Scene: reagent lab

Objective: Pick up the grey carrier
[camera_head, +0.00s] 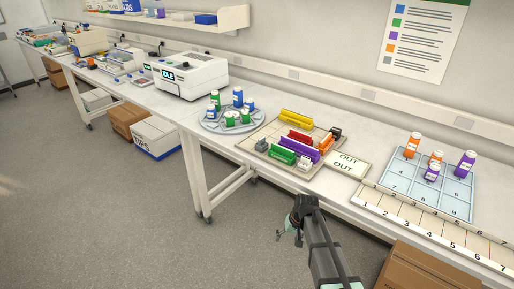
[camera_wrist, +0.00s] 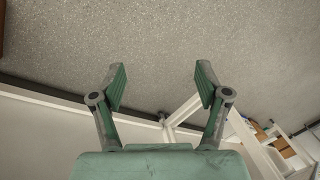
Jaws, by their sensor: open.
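Several coloured carriers stand on a beige tray (camera_head: 253,133) on the bench in the head view. A small dark grey piece (camera_head: 336,132) is at the tray's right back corner, and another small grey piece (camera_head: 262,146) is at its left front. I cannot tell which of them is the grey carrier. My gripper (camera_head: 297,222) is in front of the bench, over the floor and apart from the tray. In the wrist view its two green fingers (camera_wrist: 160,76) are spread with nothing between them. The carriers do not show in the wrist view.
Yellow (camera_head: 296,117), red (camera_head: 300,137), purple (camera_head: 300,150), green (camera_head: 283,155) and orange (camera_head: 325,143) carriers crowd the tray. An OUT mat (camera_head: 346,171) lies to its right. A round rack (camera_head: 207,125) with bottles is to its left. The bench's front edge lies between gripper and tray.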

